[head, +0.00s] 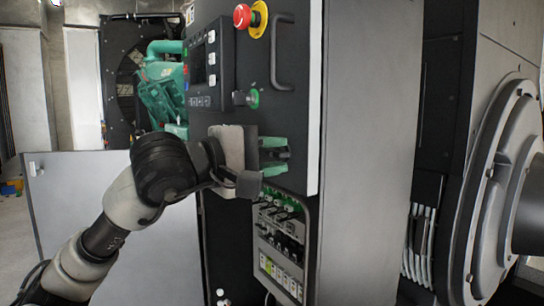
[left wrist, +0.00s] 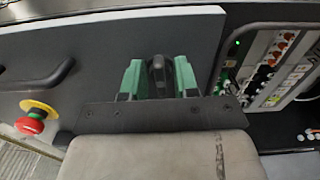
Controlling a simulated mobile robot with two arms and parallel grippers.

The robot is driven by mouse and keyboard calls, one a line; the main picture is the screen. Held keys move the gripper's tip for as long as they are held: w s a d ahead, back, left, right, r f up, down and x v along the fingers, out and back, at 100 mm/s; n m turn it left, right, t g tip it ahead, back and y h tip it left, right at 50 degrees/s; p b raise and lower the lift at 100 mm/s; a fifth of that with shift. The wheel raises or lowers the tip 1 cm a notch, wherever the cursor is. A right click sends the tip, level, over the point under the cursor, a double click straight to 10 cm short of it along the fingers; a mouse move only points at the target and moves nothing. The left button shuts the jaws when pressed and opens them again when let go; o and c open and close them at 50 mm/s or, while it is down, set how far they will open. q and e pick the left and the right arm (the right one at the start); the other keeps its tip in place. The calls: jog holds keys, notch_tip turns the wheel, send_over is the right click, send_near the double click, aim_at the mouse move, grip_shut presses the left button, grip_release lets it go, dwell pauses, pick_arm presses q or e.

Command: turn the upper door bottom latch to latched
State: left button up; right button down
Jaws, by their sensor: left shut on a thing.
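The upper door (head: 222,110) is a dark panel with a control screen, and it stands closed on the cabinet. Its bottom latch (left wrist: 157,76) is a small dark knob or lever near the door's lower edge. My left gripper (head: 274,156) comes in from the left in the head view, and its green fingers lie on both sides of the latch. In the left wrist view the green fingers (left wrist: 158,80) are closed around the latch. The gripper hides much of the latch in the head view, and I cannot tell its exact angle. My right gripper is not in view.
A red emergency stop (head: 243,16) and a dark handle (head: 283,52) stick out above the latch. Below, an open compartment shows breakers (head: 280,245). A pale open panel (head: 110,205) stands at left behind my arm. A generator housing (head: 500,190) is at right.

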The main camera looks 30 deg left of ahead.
pick_arm(q)
jog(key=shift+m, duration=0.3)
jog(key=o, duration=0.9)
jog(key=b+v, duration=0.5)
jog(key=v, duration=0.5)
jog(key=shift+s, duration=0.4)
jog(key=shift+a, duration=0.1)
